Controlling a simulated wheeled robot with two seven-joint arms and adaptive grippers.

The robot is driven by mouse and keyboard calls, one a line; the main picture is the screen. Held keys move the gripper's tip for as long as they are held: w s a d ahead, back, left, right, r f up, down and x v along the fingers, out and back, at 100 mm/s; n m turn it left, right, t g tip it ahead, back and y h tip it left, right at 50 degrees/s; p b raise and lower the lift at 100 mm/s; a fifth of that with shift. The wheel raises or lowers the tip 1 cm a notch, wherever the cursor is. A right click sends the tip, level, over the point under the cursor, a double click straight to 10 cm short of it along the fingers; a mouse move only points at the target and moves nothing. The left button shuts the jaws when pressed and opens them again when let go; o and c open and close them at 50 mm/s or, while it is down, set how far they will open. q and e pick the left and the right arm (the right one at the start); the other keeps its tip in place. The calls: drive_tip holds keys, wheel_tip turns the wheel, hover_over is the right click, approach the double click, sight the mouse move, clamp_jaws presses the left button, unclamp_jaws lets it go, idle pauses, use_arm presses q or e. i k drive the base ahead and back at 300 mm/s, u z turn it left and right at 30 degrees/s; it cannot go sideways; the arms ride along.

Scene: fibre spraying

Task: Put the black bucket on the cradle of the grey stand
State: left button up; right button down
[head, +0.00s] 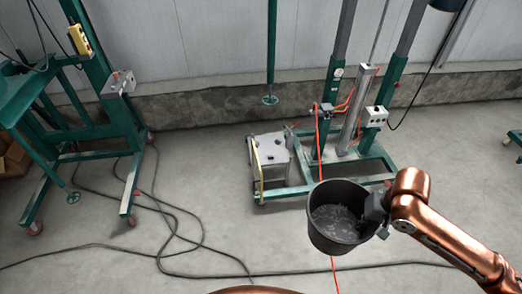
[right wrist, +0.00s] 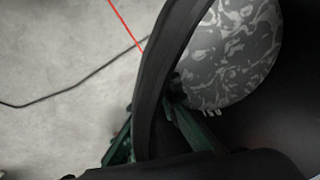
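The black bucket (head: 323,236) hangs in the lower middle right of the head view, mouth up, with mottled grey-white material inside. My right gripper (head: 377,209) is at the bucket's right rim and looks shut on it; its fingertips are partly hidden by the rim. In the right wrist view the bucket's dark wall (right wrist: 172,60) fills the middle, with the mottled contents to the right. The stand with grey uprights (head: 343,35) and a green wheeled base is behind the bucket. I cannot make out its cradle clearly. My left gripper is not in view.
A light grey box (head: 270,150) with a yellow handle sits on the green base. A green frame (head: 95,85) on wheels stands at the left. Black cables (head: 175,235) and a red hose (head: 335,272) lie on the floor.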

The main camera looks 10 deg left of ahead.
sight(269, 148)
drive_tip(key=u, duration=0.2)
drive_tip(key=i, duration=1.1)
drive_tip(key=u, duration=0.95)
